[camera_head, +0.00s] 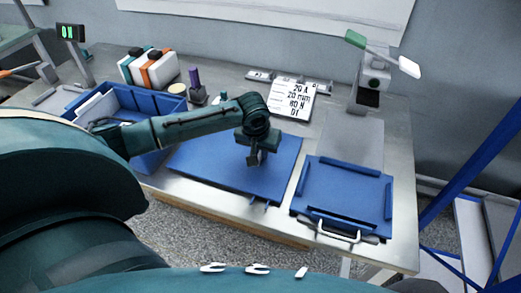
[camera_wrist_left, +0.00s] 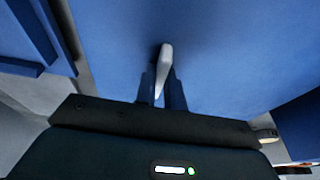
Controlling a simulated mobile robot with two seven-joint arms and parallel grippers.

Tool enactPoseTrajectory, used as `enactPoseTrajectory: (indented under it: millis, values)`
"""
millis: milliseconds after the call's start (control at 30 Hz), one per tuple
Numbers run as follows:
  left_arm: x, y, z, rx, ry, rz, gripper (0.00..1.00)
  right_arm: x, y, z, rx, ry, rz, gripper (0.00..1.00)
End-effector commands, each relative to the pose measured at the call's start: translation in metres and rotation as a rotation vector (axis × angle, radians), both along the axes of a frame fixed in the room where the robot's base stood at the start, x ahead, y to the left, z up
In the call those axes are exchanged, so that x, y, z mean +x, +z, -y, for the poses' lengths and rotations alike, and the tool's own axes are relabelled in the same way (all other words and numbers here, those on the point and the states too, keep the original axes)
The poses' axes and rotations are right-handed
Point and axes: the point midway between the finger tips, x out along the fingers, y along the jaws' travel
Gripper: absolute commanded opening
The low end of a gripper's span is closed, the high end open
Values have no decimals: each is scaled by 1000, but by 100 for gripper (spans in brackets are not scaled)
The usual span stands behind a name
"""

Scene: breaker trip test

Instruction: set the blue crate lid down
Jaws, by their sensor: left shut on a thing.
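The blue crate lid (camera_head: 220,170) is a flat blue panel near the middle of the table's front in the head view. Its blue face (camera_wrist_left: 230,50) fills much of the left wrist view. My left gripper (camera_head: 256,158) points down at the lid's upper face. In the wrist view its fingers (camera_wrist_left: 162,90) are shut on a pale upright handle (camera_wrist_left: 165,58) on the lid. I cannot tell whether the lid touches the table or hangs just above it. The open blue crate (camera_head: 155,105) stands to the left, partly hidden behind my left arm. My right gripper is not in view.
A blue tray with raised edge strips (camera_head: 345,188) and a metal handle lies close to the lid's right. The table's front edge is near.

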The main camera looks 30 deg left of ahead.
Motion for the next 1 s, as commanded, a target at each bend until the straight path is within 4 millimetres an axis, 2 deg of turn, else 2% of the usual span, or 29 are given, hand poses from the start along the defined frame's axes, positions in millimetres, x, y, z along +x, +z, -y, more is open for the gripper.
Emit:
enactPoseTrajectory:
  millis: [67, 100, 367, 667, 767, 1000]
  values:
    - [0, -1, 0, 0, 0, 1, 0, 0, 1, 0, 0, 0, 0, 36]
    - [0, -2, 0, 0, 0, 0, 12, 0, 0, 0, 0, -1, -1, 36]
    - [0, -2, 0, 0, 0, 0, 32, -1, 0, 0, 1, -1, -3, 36]
    - [0, 2, 0, 0, 0, 1, 32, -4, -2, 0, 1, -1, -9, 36]
    - [-3, 14, 1, 0, 0, 2, 32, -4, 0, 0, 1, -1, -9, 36]
    - [-16, 64, 4, 1, -1, 4, 32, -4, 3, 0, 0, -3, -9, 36]
